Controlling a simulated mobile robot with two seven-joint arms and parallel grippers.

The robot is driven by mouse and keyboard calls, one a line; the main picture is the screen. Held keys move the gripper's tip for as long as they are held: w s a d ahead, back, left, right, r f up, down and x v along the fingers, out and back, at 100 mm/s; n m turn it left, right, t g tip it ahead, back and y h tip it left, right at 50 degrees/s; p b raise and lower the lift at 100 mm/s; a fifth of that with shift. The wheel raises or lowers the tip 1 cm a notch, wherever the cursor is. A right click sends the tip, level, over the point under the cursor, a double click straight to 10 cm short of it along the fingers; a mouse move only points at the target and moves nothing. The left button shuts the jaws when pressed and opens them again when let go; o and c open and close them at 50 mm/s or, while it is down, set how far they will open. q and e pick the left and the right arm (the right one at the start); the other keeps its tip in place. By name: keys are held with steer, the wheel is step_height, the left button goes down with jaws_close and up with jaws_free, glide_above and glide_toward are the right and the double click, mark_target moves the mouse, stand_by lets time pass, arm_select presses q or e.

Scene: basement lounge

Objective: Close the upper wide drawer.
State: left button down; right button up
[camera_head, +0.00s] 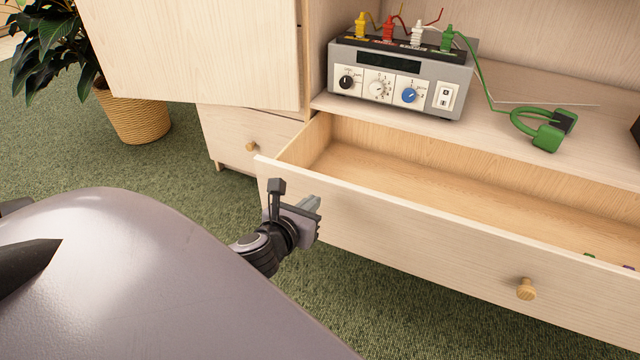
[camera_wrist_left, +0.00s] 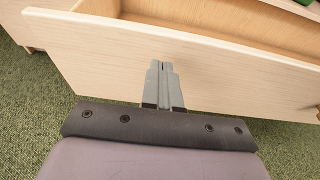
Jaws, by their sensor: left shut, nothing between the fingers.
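The upper wide drawer (camera_head: 410,240) is pulled out from a pale wooden cabinet, its inside showing in the head view. It has a round wooden knob (camera_head: 526,289) toward the right. My left gripper (camera_head: 312,205) is in front of the drawer front, near its left end. In the left wrist view, its shut fingers (camera_wrist_left: 161,75) point at the drawer front (camera_wrist_left: 115,50), with nothing between them. I cannot tell whether the fingertips touch the wood. My right gripper is not in view.
A grey power supply (camera_head: 400,75) with colored plugs and a green clamp (camera_head: 545,130) sit on the shelf above the drawer. A cabinet door (camera_head: 200,50) stands open at left. A smaller drawer with a knob (camera_head: 251,146) is below it. A potted plant (camera_head: 138,118) stands at far left.

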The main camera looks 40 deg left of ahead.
mark_target(327, 186)
arm_select(q)
steer(key=x, duration=0.2)
steer(key=b+x, duration=0.1)
steer(key=shift+w+r, duration=0.25)
steer(key=shift+w+a, duration=0.2)
steer(key=shift+w, duration=0.45)
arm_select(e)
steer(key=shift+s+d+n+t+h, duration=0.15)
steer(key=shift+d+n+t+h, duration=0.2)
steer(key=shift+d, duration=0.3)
arm_select(q)
steer(key=shift+r, duration=0.1)
